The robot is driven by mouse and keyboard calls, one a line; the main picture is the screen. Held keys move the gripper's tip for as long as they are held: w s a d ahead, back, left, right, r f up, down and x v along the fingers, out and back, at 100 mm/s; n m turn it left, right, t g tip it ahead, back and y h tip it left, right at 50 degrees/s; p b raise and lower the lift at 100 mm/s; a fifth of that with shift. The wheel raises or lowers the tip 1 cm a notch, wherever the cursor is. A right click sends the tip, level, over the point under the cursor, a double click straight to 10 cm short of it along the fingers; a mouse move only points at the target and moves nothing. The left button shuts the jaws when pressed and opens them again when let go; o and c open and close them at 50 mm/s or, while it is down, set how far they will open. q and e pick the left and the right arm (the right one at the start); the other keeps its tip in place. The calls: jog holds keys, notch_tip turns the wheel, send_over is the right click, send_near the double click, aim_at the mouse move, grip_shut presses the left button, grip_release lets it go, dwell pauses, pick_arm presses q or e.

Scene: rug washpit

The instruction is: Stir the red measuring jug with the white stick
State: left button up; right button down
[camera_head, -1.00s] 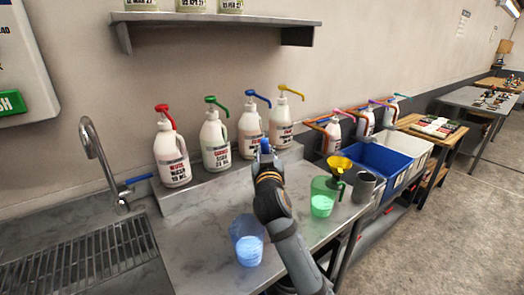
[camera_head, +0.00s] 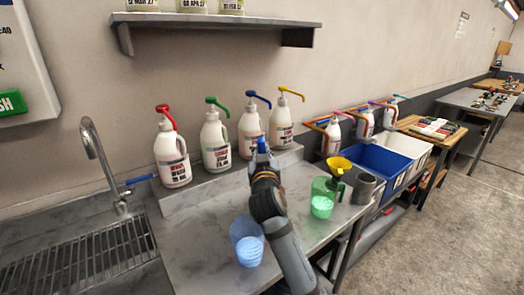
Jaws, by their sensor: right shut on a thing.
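My right gripper (camera_head: 262,148) is over the back of the counter, in front of the blue-topped pump bottle. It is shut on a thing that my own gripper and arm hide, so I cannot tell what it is. I see no red measuring jug and no white stick. A blue translucent jug (camera_head: 247,243) stands on the counter left of my arm, with pale blue liquid in it. My left gripper is out of view.
White pump bottles with red (camera_head: 172,160), green (camera_head: 216,145), blue (camera_head: 250,128) and yellow (camera_head: 281,125) tops stand on a ledge behind. A grey cup (camera_head: 364,189) is beside the green jug. A sink grate (camera_head: 75,262) is at left. The counter's left front is clear.

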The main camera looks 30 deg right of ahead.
jog(key=shift+s+d, duration=0.1)
jog(key=shift+d, duration=0.2)
jog(key=shift+d+f, duration=0.15)
jog(key=shift+d, duration=0.1)
jog(key=shift+a+r, duration=0.2)
jog(key=shift+r, duration=0.15)
notch_tip(320, 180, up, 13)
jog(key=p, duration=1.1)
jog(key=shift+r+p, duration=0.2)
jog(key=shift+p, duration=0.15)
notch_tip(320, 180, up, 9)
jog(key=p, duration=0.7)
